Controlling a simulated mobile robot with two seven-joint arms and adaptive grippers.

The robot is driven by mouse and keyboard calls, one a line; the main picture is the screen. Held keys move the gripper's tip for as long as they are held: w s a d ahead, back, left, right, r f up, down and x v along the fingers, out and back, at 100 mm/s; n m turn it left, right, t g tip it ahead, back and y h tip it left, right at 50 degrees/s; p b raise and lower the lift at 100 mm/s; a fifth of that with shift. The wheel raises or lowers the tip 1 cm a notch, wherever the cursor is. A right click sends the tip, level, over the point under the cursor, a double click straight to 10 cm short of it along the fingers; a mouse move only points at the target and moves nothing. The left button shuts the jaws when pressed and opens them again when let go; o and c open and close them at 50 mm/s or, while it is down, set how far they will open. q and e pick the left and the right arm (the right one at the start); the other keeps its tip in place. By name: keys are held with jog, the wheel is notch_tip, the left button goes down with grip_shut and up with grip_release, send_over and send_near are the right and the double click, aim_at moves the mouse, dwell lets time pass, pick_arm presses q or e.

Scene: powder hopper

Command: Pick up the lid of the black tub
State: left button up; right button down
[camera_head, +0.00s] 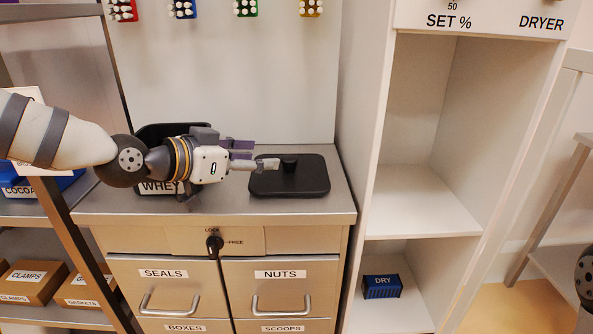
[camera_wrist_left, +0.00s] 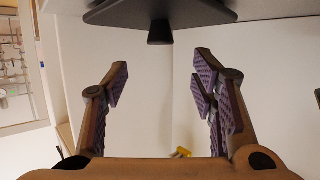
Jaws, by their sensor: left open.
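The black lid (camera_head: 312,180) lies on the steel counter, with its short knob (camera_head: 289,165) pointing up. The black tub (camera_head: 150,130) stands to its left, largely hidden behind my left arm, with a partly covered WHEY label. My left gripper (camera_head: 258,154) is open and reaches in from the left, its fingertips just left of the knob, with nothing between them. In the left wrist view the lid (camera_wrist_left: 205,12) is at the top and its knob (camera_wrist_left: 160,32) points down, beyond the open fingers (camera_wrist_left: 164,82).
The counter (camera_head: 225,210) has bare room in front of the lid. Below are drawers labelled SEALS and NUTS. A tall white cabinet (camera_head: 425,200) rises to the right and holds a blue DRY box (camera_head: 381,287). Shelves with boxes (camera_head: 35,280) stand at left.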

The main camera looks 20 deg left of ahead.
aim_at(284, 160)
pick_arm(q)
jog(key=x, duration=0.4)
jog(key=f+b+x, duration=0.1)
jog(key=x, duration=0.3)
jog(key=shift+w+f+b, duration=0.1)
jog(key=shift+w+b, duration=0.1)
jog(key=shift+b, duration=0.1)
jog(key=c, duration=1.2)
pick_arm(e)
jog(key=s+f+g, duration=0.1)
jog(key=s+f, duration=0.1)
jog(key=shift+s+f, duration=0.3)
jog(key=shift+f, duration=0.05)
